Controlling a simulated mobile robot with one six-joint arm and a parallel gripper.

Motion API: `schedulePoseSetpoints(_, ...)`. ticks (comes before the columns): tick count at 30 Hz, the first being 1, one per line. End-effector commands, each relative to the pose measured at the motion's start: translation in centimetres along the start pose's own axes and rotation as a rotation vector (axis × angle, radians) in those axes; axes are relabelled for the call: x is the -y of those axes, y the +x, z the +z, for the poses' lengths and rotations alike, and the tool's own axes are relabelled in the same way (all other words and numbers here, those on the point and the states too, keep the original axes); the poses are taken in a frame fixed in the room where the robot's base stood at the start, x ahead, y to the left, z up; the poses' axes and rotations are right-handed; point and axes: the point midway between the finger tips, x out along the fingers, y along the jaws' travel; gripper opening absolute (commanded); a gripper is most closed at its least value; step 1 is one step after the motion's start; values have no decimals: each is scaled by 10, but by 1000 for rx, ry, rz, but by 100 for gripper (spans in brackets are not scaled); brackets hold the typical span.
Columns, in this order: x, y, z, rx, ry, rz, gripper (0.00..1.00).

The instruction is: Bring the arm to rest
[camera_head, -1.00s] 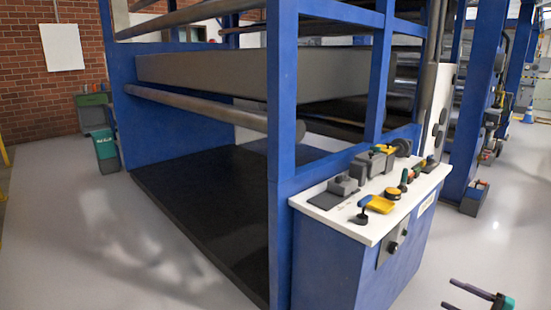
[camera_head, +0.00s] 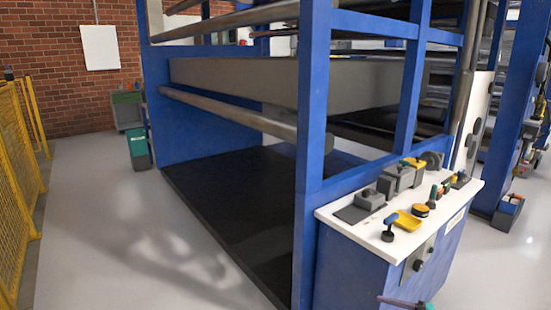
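My gripper (camera_head: 404,303) shows only as a sliver at the bottom edge, right of centre. One dark finger and a bit of green are visible, in front of the lower part of the blue cabinet (camera_head: 345,265). The rest of my gripper and arm is cut off by the frame, so its opening cannot be judged. Nothing is seen held in the visible part.
A white worktop (camera_head: 455,205) carries several tools and boxes. A blue machine frame (camera_head: 312,110) with rollers fills the middle. A yellow fence (camera_head: 12,190) stands at left, with a green bin (camera_head: 138,150) farther back. Grey floor (camera_head: 100,235) between them is clear.

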Motion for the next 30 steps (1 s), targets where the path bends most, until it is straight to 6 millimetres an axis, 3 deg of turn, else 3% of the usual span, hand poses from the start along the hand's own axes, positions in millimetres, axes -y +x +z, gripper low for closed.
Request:
schedulePoseSetpoints(1,-6,20,11,25,14,27,58)
schedulePoseSetpoints(6,-40,76,41,96,56,132,58)
schedulePoseSetpoints(15,-111,154,109,210,112,358,58)
schedulePoseSetpoints(23,-181,192,179,300,131,596,58)
schedulePoseSetpoints(30,-246,195,249,378,110,856,58)
